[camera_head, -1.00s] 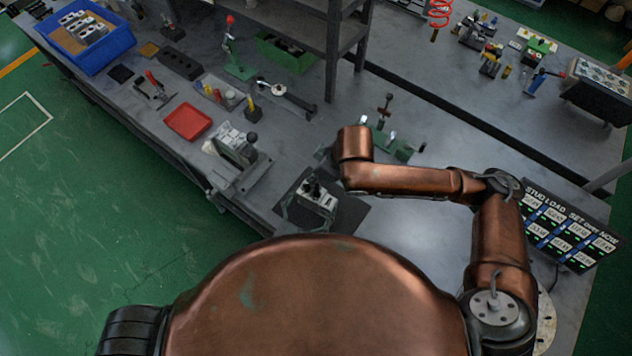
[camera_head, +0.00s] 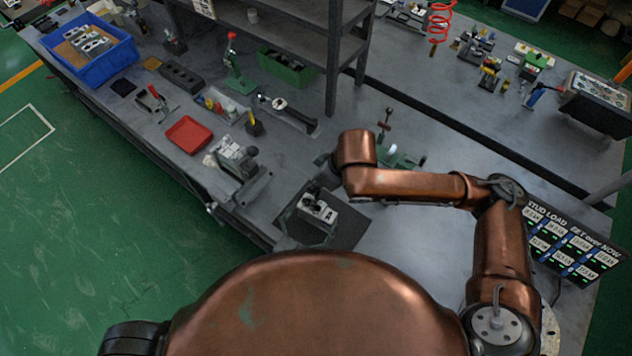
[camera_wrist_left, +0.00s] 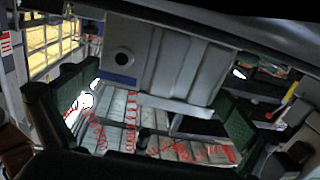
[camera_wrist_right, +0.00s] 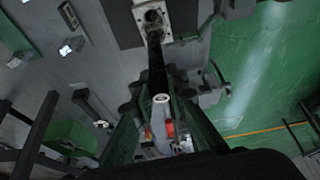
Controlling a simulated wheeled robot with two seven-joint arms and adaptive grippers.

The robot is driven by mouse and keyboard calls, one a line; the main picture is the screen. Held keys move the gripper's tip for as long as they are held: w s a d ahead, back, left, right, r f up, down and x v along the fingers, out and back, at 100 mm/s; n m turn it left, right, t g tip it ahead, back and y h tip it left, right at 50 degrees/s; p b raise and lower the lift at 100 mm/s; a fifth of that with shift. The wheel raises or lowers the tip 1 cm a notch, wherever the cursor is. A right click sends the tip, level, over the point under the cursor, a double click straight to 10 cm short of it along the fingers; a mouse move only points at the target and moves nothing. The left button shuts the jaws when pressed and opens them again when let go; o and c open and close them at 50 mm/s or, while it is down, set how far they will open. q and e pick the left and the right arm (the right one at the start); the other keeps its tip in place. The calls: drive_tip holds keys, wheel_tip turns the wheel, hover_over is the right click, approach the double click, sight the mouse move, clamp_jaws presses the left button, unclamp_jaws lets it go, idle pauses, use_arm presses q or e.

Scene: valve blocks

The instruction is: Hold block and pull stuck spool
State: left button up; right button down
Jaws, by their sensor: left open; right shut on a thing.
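The pale grey valve block (camera_head: 322,211) stands on a dark mat (camera_head: 346,233) near the bench's front edge in the head view. In the left wrist view the block (camera_wrist_left: 170,58) shows as a grey body with a dark round hole. My left gripper (camera_wrist_left: 155,88) is open, with its green fingers on either side of the block; I cannot tell whether they touch it. In the right wrist view the dark spool (camera_wrist_right: 156,62) runs out of the block's port (camera_wrist_right: 152,14). My right gripper (camera_wrist_right: 160,105) is shut on the spool's outer end; my copper wrist hides this in the head view.
A grey clamp fixture (camera_head: 236,160) and a red tray (camera_head: 188,134) stand left of the block. A blue bin (camera_head: 92,48) sits at the far left. Shelf posts (camera_head: 332,85) rise behind. A display panel (camera_head: 572,240) stands at the right. Bench right of the mat is clear.

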use_arm(q)
drive_tip(key=v, duration=1.2)
